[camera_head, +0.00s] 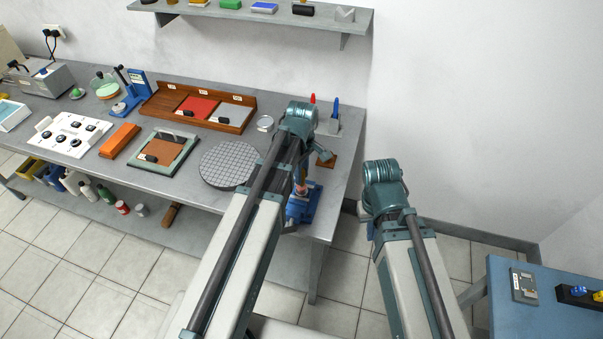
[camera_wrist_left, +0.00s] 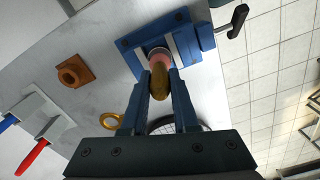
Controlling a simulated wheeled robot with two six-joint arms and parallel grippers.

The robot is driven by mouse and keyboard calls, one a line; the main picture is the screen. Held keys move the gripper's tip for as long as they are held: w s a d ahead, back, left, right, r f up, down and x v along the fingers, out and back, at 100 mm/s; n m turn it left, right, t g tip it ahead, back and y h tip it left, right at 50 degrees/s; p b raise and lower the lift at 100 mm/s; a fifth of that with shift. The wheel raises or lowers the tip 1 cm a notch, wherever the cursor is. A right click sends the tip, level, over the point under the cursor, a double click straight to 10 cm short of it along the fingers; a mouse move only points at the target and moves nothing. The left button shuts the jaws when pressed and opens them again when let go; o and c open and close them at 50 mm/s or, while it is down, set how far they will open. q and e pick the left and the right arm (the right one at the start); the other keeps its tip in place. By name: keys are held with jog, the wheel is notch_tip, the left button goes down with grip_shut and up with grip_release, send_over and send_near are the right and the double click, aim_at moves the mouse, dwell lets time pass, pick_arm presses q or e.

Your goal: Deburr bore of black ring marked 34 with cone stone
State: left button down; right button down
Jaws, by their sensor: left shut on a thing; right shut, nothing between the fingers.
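In the left wrist view my left gripper (camera_wrist_left: 159,82) is shut on a tan handle (camera_wrist_left: 159,88) with a pink cone stone (camera_wrist_left: 159,58) at its far end. The stone points at the blue vise (camera_wrist_left: 132,50). A pale round rim shows around the stone's tip; I cannot tell whether it touches or sits inside a bore. No 34 mark is readable, and I cannot pick out the black ring. In the head view the vise (camera_head: 297,213) is at the bench's right front, partly behind my left arm. My right wrist (camera_head: 384,185) hangs off the bench; its shut fingers are hidden.
A brown holed block (camera_wrist_left: 75,73) and a stand with red and blue handles (camera_wrist_left: 40,118) lie near the vise. A brass ring (camera_wrist_left: 112,117) and a gridded round plate (camera_head: 228,165) are close by. A three-part wooden tray (camera_head: 157,101) stands behind. A blue table (camera_head: 545,310) is far right.

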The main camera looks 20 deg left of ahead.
pick_arm(q)
jog(key=shift+n, duration=1)
jog(key=shift+r, duration=0.1)
notch_tip(320, 180, up, 7)
jog(key=p, duration=0.7)
